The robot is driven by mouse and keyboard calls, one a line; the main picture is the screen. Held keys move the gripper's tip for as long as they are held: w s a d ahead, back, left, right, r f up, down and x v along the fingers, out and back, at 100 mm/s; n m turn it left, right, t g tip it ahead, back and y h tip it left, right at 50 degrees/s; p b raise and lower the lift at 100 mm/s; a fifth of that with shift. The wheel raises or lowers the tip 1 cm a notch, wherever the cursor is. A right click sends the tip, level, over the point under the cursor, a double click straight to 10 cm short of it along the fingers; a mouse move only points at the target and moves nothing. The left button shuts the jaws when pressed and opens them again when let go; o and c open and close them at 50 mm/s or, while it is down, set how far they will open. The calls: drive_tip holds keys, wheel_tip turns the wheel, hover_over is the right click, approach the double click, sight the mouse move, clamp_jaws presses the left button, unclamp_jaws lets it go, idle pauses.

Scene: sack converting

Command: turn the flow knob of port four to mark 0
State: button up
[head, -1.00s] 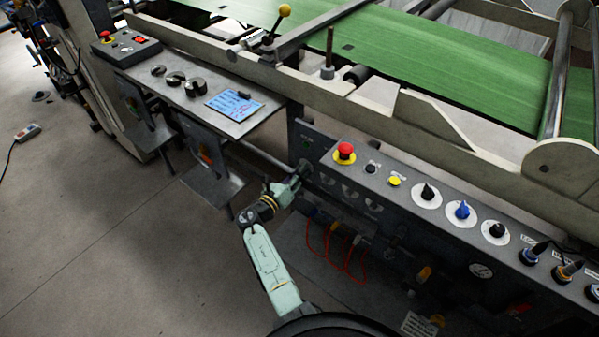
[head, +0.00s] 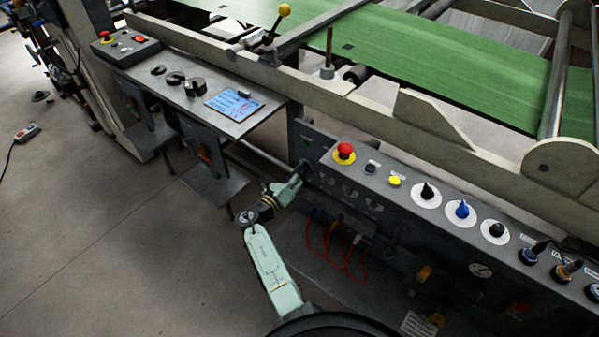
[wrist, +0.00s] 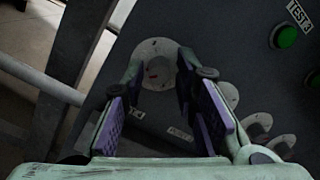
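A row of round pale dials runs along the dark front face of the control panel. In the wrist view the end dial (wrist: 154,53) lies straight ahead, with a dark knob and a small red mark at its centre. My gripper (wrist: 164,78) is open, its two purple-padded fingers apart on either side of this knob. I cannot tell whether the tips touch it. The other dials (wrist: 228,95) run down to the right. I cannot read port numbers or scale marks. In the head view my gripper (head: 301,171) is at the panel's left end and hides the end dial.
A green button (wrist: 285,36) marked TEST 3 is at the upper right of the wrist view. A grey rail (wrist: 42,82) is at the left.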

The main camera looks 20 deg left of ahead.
drive_tip(key=shift+o, duration=1)
drive_tip(key=shift+a, duration=0.1)
drive_tip(key=v, duration=1.2)
drive_tip(key=shift+s, duration=0.1)
